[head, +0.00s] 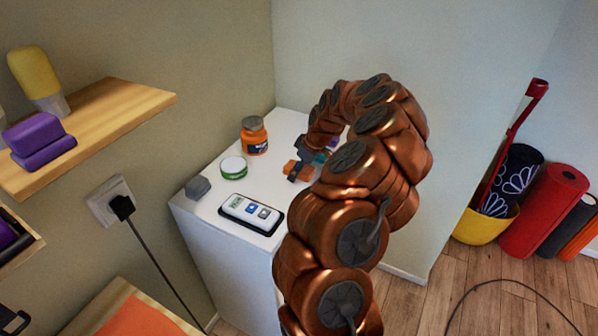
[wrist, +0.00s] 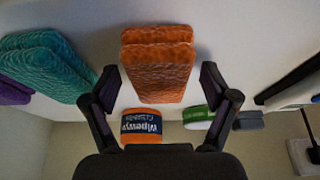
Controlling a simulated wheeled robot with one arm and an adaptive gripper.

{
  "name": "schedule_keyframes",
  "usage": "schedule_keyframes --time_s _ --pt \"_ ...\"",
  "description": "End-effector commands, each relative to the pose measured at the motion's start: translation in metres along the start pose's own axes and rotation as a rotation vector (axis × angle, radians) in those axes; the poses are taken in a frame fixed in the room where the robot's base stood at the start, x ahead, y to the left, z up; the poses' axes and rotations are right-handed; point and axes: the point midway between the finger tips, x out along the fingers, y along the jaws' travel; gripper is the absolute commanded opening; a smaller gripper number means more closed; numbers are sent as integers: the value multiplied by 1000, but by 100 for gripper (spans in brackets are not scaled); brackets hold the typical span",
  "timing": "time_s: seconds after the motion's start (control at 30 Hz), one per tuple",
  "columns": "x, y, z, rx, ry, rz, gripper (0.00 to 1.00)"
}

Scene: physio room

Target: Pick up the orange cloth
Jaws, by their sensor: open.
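The orange cloth (wrist: 158,78), a folded textured block, lies on the white cabinet top (head: 205,211). In the wrist view it sits between and beyond the two dark fingers of my gripper (wrist: 161,84), which are spread apart and hold nothing. In the head view the orange cloth (head: 290,167) shows only partly beside my gripper (head: 299,163), and my copper arm hides part of that area. I cannot tell whether the fingers touch the cloth.
A teal folded cloth (wrist: 45,66) and a purple one (wrist: 12,91) lie to the left in the wrist view. An orange jar (head: 254,136), a green-banded tin (head: 233,168), a grey block (head: 197,187) and a white device (head: 250,212) share the top. Walls border it behind.

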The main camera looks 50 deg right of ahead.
Motion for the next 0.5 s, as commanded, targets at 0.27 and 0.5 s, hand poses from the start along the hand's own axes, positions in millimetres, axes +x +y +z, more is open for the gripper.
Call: schedule_keyframes --time_s 0.27,0.5 --pt "0 0 0 0 0 0 69" --pt "0 0 0 0 0 0 44"
